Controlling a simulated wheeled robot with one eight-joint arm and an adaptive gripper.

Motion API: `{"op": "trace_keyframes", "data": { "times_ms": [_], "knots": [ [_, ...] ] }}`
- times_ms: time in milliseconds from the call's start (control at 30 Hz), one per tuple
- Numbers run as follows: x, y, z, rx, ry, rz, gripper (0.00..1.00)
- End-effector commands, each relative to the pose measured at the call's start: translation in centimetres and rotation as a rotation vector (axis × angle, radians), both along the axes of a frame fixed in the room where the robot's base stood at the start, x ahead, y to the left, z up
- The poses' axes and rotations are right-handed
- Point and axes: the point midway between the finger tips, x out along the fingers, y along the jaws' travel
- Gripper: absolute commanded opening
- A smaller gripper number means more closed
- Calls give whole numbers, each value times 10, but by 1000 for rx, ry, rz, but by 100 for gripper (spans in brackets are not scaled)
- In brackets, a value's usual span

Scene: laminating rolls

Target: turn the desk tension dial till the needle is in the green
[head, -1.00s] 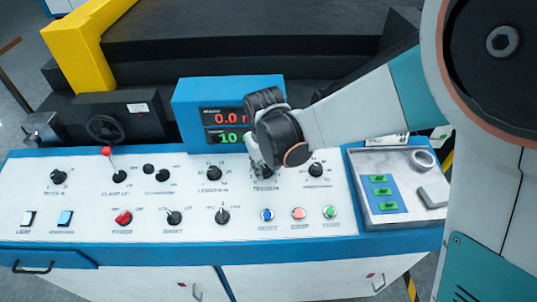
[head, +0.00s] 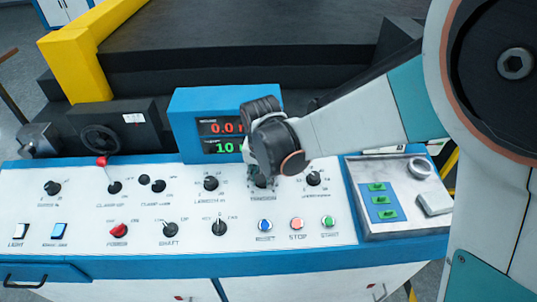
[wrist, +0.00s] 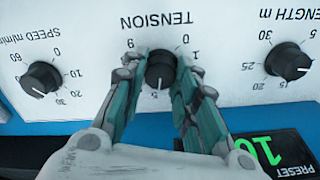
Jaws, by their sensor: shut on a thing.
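The tension dial (wrist: 160,70) is a black round knob under the TENSION label, seen upside down in the wrist view. Its white mark points at or close to 5. My gripper (wrist: 160,73) has one finger on each side of the knob and is shut on it. In the head view my gripper (head: 259,178) reaches down to the panel and hides most of the dial. I see no needle or green band in these frames.
The speed knob (wrist: 43,79) and length knob (wrist: 288,61) flank the dial. A blue display box (head: 185,120) stands behind, showing red and green digits. Stop (head: 297,223) and start (head: 328,221) buttons lie in front. A grey tray (head: 408,228) is at right.

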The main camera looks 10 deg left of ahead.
Motion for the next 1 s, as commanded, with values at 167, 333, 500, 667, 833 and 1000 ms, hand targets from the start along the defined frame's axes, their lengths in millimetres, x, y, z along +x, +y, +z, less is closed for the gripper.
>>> {"op": "trace_keyframes", "data": {
  "times_ms": [167,333,500,667,833,1000],
  "knots": [
    [0,0,0,5,2,-28,4],
    [0,0,0,6,2,-34,4],
    [0,0,0,6,2,-34,4],
    [0,0,0,6,2,-33,46],
    [0,0,0,6,2,-33,48],
    [0,0,0,6,1,-31,48]
  ]
}}
